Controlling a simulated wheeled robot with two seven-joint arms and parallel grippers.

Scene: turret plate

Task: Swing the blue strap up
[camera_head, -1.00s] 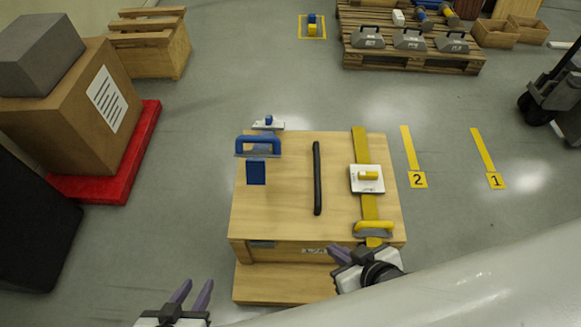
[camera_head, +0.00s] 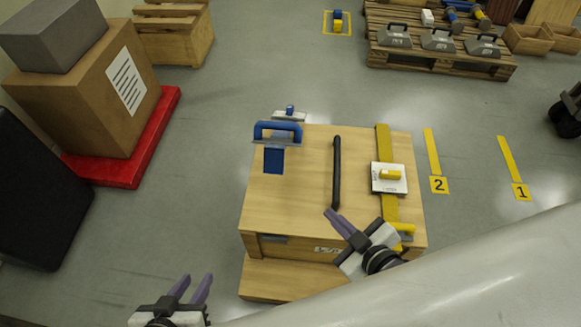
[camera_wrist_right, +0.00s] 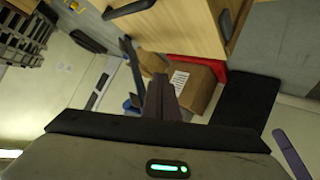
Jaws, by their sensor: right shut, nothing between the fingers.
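The blue strap (camera_head: 274,160) shows as a short flat piece on the far left part of the wooden crate's lid (camera_head: 300,200). A blue handle on a grey plate (camera_head: 277,134) stands at its far end. My right gripper (camera_head: 328,212) is over the near part of the lid, its purple fingers together and empty, apart from the blue strap and to its near right. Its fingers also show in the right wrist view (camera_wrist_right: 160,97). My left gripper (camera_head: 190,284) is open and empty, in front and left of the crate.
A black bar handle (camera_head: 336,170) runs along the lid's middle. A yellow strap (camera_head: 384,145) with a white block (camera_head: 389,179) lies right of it. A red pallet (camera_head: 150,145) with a carton (camera_head: 85,100) stands left.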

